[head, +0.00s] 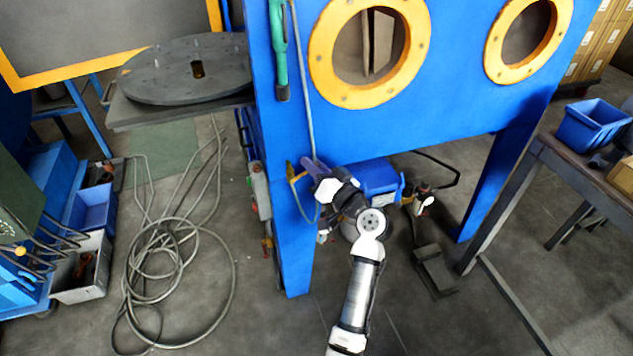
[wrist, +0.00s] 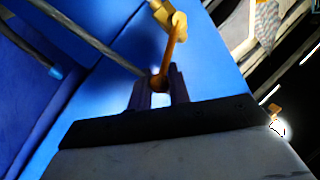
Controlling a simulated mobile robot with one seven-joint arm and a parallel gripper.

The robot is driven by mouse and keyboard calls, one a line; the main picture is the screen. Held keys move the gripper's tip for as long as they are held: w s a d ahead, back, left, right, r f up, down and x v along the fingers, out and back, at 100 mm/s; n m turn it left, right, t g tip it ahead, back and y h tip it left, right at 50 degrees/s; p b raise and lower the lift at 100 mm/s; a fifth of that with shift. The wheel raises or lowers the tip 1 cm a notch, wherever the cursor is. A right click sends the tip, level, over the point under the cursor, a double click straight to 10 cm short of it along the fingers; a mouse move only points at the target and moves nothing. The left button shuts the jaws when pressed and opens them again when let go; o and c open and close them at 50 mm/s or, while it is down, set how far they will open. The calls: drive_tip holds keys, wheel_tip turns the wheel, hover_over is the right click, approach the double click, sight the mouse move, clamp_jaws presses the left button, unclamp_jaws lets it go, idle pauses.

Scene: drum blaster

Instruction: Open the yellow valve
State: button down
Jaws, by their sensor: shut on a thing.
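The yellow valve (head: 293,173) is on the blue cabinet's left front leg in the head view, just left of my gripper (head: 310,170). In the wrist view the valve's yellow body (wrist: 166,14) is at the top, and its orange-yellow handle (wrist: 171,50) hangs down from it at a slant. The handle's lower end lies between the fingertips of my gripper (wrist: 159,84), which is shut on it. In the head view my wrist partly covers the fingers, and the exact contact is hidden there.
The blue cabinet (head: 450,105) with yellow round ports stands directly in front. A grey hose (head: 310,100) runs down its leg beside the valve. Coiled cable (head: 165,265) lies on the floor at left. A table (head: 590,170) with a blue bin (head: 590,125) stands at right.

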drive_tip(key=n, duration=0.1)
drive_tip(key=a+r+n+b, duration=0.1)
drive_tip(key=n, duration=0.1)
drive_tip(key=shift+s+g+h+b, duration=0.15)
drive_tip(key=shift+g+h+b, duration=0.15)
drive_tip(key=shift+g, duration=0.1)
drive_tip(key=n, duration=0.1)
drive_tip(key=a+r+n+h+b, duration=0.1)
drive_tip(key=n, duration=0.1)
drive_tip(key=shift+s+a+r+g, duration=0.15)
drive_tip(key=shift+s+a+g, duration=0.1)
drive_tip(key=shift+g, duration=0.15)
drive_tip(key=n, duration=0.1)
drive_tip(key=a, duration=0.1)
drive_tip(key=n+h+b, duration=0.1)
drive_tip(key=shift+s+a+r+n, duration=0.2)
drive_tip(key=shift+s+r+n, duration=0.05)
drive_tip(key=shift+r+n, duration=0.1)
drive_tip(key=shift+s+a+n+h, duration=0.15)
drive_tip(key=shift+a+n+h, duration=0.15)
drive_tip(key=shift+a+n, duration=0.25)
drive_tip(key=shift+g, duration=0.3)
drive_tip(key=c, duration=1.3)
unclamp_jaws()
drive_tip(key=shift+c, duration=0.2)
drive_tip(key=shift+r, duration=0.1)
drive_tip(key=p+v, duration=0.1)
drive_tip(key=v, duration=1.3)
drive_tip(key=shift+p, duration=0.3)
